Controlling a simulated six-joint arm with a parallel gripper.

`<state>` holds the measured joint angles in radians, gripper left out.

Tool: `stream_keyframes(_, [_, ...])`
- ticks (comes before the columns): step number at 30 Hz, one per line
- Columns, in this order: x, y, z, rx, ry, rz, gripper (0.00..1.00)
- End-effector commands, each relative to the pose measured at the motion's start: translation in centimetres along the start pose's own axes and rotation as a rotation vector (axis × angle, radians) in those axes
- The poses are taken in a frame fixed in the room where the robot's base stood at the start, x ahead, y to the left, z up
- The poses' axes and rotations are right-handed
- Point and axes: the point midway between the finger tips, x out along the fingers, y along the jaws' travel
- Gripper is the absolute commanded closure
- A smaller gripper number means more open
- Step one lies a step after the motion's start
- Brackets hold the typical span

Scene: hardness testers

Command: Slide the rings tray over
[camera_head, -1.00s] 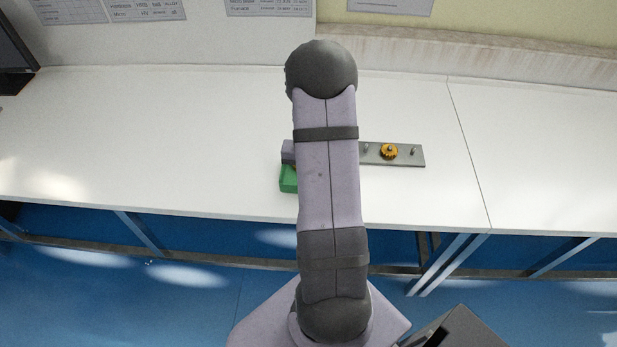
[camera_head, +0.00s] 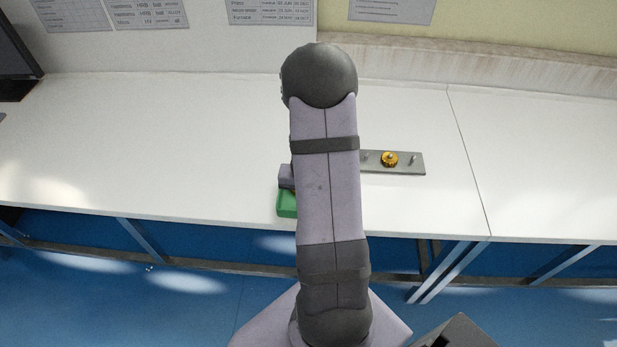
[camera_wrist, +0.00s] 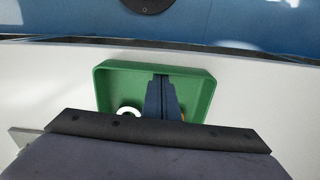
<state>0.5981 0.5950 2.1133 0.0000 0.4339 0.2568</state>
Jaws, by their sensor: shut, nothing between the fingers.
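The green rings tray (camera_head: 287,206) sits on the white table close to its front edge, partly hidden behind my arm in the head view. In the wrist view the tray (camera_wrist: 112,72) shows most of its inside, with a white ring (camera_wrist: 130,112) and a bit of something orange (camera_wrist: 183,116) beside the fingers. My gripper (camera_wrist: 160,82) is shut, with its dark fingers together over the inside of the tray, near its edge-side wall. Whether the fingertips touch the wall or floor of the tray I cannot tell. The rest of the tray is hidden by the gripper body.
A grey plate (camera_head: 405,168) with upright pegs and a yellow-orange gear (camera_head: 389,159) lies right of my arm. The table (camera_head: 180,140) is clear to the left. Its front edge drops to a blue floor. A dark monitor (camera_head: 15,55) stands at the far left.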

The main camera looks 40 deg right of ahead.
Motion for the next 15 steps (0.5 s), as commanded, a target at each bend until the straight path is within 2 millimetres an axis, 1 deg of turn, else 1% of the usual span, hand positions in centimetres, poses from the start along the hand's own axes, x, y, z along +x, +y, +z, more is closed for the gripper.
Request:
stream_keyframes(9, [0.0,0.0,-3.5,0.000,0.002,0.000,1.00])
stream_keyframes(10, [-0.2,0.0,-3.7,0.000,0.003,-0.001,1.00])
stream_keyframes(15, [-3.0,0.0,-3.6,0.000,0.007,-0.002,1.00])
